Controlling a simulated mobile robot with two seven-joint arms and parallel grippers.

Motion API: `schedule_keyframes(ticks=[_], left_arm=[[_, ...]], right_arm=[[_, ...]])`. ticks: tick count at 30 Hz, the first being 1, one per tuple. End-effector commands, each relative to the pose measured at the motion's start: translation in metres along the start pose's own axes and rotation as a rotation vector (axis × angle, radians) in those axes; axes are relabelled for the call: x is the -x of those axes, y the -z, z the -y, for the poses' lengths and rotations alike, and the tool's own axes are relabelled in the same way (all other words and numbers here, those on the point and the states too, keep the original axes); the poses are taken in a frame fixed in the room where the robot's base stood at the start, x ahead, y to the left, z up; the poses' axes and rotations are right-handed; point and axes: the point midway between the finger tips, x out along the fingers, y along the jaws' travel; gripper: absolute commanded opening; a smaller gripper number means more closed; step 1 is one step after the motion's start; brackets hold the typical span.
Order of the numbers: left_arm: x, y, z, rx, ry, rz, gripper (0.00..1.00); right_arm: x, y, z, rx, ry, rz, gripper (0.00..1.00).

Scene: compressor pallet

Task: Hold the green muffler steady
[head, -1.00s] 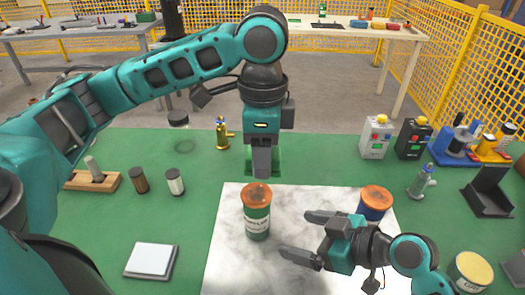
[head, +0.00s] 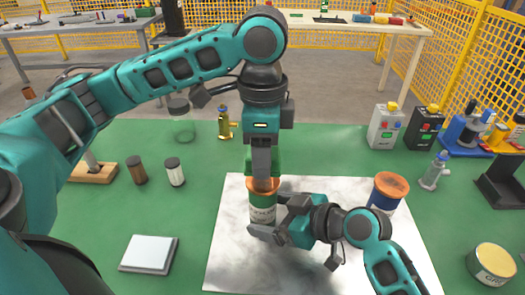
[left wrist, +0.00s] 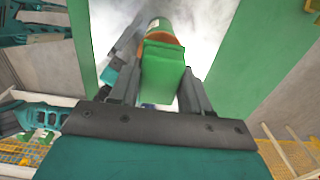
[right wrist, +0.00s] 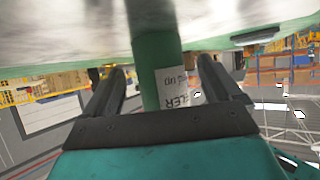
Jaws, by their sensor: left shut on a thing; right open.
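The green muffler (head: 262,206), a green cylinder with an orange top and a white label, stands upright on the pale board (head: 235,255). My left gripper (head: 263,183) points straight down above it, shut on a green block (left wrist: 165,65). In the left wrist view the block lies over the muffler's orange top (left wrist: 159,27); I cannot tell if they touch. My right gripper (head: 270,216) is low at the muffler's side, open, with a finger on each side of it. The right wrist view shows the muffler (right wrist: 152,75) between the fingers, with gaps visible beside it.
A blue can with an orange lid (head: 387,192) stands right of my right gripper. A yellow-lidded tin (head: 491,263) is at the right front. A brass bottle (head: 224,123) stands behind; two small jars (head: 174,172) and a white-topped pad (head: 149,254) are at left. The board's front is clear.

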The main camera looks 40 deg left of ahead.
Motion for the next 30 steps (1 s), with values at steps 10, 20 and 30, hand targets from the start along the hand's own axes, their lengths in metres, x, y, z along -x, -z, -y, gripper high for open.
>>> schedule_keyframes(ticks=[10, 20, 30], left_arm=[[-0.014, 0.0, 0.0, 0.0, 0.0, 0.0, 0.23], [-0.013, 0.0, 0.0, 0.0, 0.0, 0.0, 0.23], [-0.013, 0.0, 0.0, 0.0, 0.0, 0.0, 0.23]], right_arm=[[-0.018, 0.001, 0.0, 0.001, 0.0, -0.001, 0.91], [-0.017, 0.001, 0.0, 0.0, 0.0, -0.001, 0.79], [-0.017, 0.001, 0.0, 0.0, 0.0, -0.001, 0.47]])
